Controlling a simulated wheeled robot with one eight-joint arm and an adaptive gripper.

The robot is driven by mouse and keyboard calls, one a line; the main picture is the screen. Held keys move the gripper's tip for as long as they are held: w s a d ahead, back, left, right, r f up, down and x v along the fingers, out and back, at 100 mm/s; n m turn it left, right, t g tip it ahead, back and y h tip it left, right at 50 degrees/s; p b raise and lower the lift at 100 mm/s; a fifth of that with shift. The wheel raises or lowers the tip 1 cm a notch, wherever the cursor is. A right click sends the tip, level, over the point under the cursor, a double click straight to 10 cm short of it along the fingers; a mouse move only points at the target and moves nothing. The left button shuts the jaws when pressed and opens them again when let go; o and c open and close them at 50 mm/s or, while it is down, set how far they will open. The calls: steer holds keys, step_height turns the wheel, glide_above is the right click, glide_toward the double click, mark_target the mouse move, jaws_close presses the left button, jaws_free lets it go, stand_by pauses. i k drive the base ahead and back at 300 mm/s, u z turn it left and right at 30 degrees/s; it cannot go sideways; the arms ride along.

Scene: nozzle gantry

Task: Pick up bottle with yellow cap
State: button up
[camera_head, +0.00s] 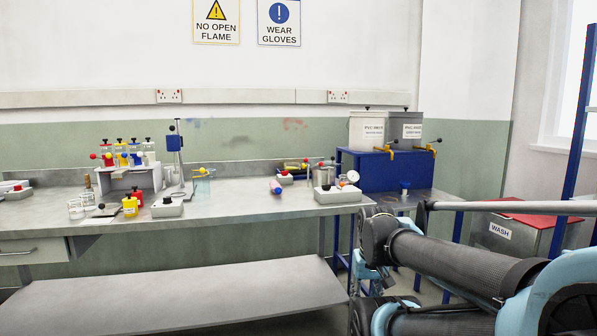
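I cannot clearly make out a yellow cap on any bottle at this size. Several bottles with dark knobs and red, yellow, blue and clear contents stand on the rack. My arm links fill the lower right of the picture, well apart from these bottles. My gripper is not seen.
The grey bench (235,202) has free room between the left group and the white box (337,194). A red and blue object (276,187) lies there. A lower shelf (180,303) is empty.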

mark_target(291, 166)
steer(key=i, duration=0.95)
steer(key=u, duration=0.05)
